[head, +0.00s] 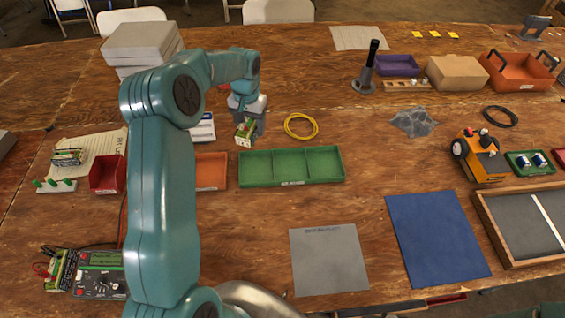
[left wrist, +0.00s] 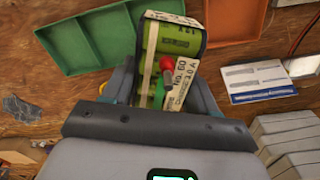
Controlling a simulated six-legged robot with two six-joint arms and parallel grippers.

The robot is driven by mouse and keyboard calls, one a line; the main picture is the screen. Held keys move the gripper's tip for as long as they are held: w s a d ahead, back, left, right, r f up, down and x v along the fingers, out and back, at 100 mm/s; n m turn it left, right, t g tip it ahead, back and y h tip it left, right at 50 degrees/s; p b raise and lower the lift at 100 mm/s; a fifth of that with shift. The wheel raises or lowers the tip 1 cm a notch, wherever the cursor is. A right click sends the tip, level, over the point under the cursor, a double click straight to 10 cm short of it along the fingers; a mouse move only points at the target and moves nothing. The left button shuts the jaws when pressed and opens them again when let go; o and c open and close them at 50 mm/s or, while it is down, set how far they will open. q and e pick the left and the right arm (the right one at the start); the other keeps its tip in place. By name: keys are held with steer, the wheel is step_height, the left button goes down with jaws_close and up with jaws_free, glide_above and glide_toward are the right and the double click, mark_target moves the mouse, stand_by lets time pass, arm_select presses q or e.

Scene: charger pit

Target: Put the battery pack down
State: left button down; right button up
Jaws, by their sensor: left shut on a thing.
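The battery pack (head: 245,131), green with a white label, is in the jaws of my left gripper (head: 249,124), above the table behind the green divided tray (head: 292,181). In the left wrist view, the pack (left wrist: 180,38) sits between the fingers of my left gripper (left wrist: 165,88), and its label shows printed text. A red-tipped piece shows against the pack there. I cannot tell the pack's exact height. My right gripper is not in view.
An orange tray (head: 211,172) adjoins the green tray on the left. A yellow cable coil (head: 301,127) lies behind. The charger (head: 100,276) is front left, beside another pack (head: 60,271). A grey mat (head: 328,262) and a blue mat (head: 437,238) lie bare in front.

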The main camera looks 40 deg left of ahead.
arm_select(q)
steer(key=b, duration=0.8)
glide_above(257, 170)
step_height(257, 170, down, 14)
steer(key=shift+s+a+r, duration=0.1)
steer(key=shift+f+b, duration=0.35)
steer(key=shift+f, duration=0.45)
step_height(257, 170, down, 4)
steer(key=shift+r+b, duration=0.2)
steer(key=shift+b, duration=0.9)
steer(key=shift+f, duration=0.2)
steer(key=shift+r, duration=0.1)
